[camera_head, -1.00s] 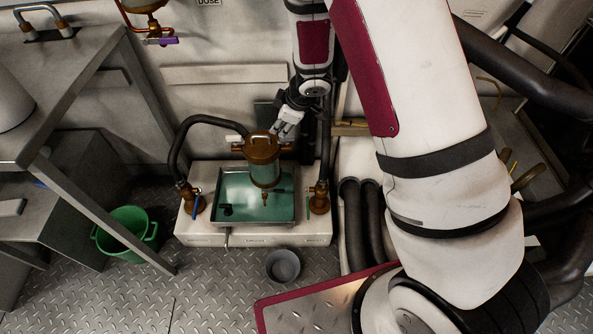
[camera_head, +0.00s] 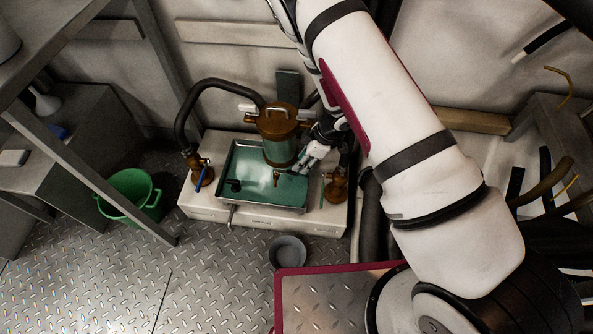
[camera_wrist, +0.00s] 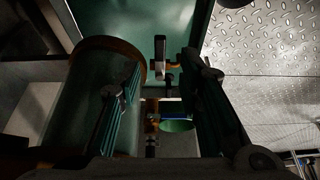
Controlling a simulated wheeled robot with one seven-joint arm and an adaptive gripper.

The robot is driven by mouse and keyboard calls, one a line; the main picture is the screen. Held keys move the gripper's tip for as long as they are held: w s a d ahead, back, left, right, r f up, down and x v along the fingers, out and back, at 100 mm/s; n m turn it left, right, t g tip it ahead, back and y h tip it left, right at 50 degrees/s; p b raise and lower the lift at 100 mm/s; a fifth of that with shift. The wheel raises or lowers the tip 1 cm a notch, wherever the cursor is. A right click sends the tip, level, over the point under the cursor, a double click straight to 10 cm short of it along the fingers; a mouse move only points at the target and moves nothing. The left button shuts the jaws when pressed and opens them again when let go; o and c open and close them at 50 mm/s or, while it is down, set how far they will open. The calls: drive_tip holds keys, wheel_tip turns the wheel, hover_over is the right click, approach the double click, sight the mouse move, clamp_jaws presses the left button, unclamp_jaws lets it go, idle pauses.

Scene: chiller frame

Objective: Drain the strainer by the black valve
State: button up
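The strainer (camera_head: 280,140) is a clear cylinder with a brass cap, standing over a shallow tray (camera_head: 305,200) of green liquid. A small brass drain fitting (camera_head: 277,178) shows at its lower end. In the wrist view, the strainer (camera_wrist: 75,105) fills the left side. A small valve with a black handle (camera_wrist: 160,47) shows ahead between the finger ends. My gripper (camera_head: 296,170) is low at the strainer's right side; in the wrist view, my gripper (camera_wrist: 160,80) is open, its fingers apart with nothing held. Whether a finger touches the strainer cannot be told.
A brass valve with a blue lever (camera_head: 199,180) stands left of the tray, and another brass valve (camera_head: 337,185) right of it, close to my arm. A black hose (camera_head: 190,100) arches at left. A grey bowl (camera_head: 288,250) and a green bucket (camera_head: 130,194) stand on the floor.

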sight(293, 172)
drive_tip(key=b+x, duration=0.2)
drive_tip(key=x, duration=0.4)
clamp_jaws()
